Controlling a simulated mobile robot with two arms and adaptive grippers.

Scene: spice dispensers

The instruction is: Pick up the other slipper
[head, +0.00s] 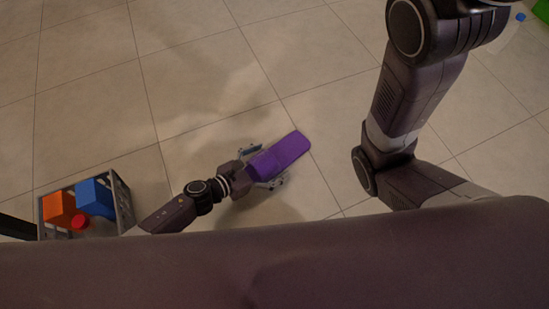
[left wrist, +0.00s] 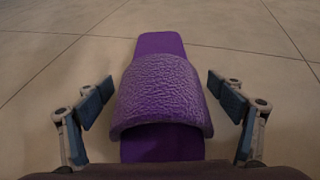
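A purple slipper (head: 289,150) lies on the tiled floor near the middle of the head view. Its sole points away to the upper right, and its raised strap is on the near half. In the left wrist view the slipper (left wrist: 160,95) is centred, with its strap between the fingers. My left gripper (head: 266,167) is open around the strap. In the left wrist view gaps show between the strap and both fingers of this gripper (left wrist: 161,100). My right arm comes down on the right of the head view, and its gripper is out of view.
A grey crate (head: 124,204) stands at the lower left, holding an orange block (head: 58,209), a blue block (head: 95,198) and a red object (head: 80,222). A small blue thing (head: 520,17) and a green one (head: 543,5) lie at the upper right. The floor around the slipper is clear.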

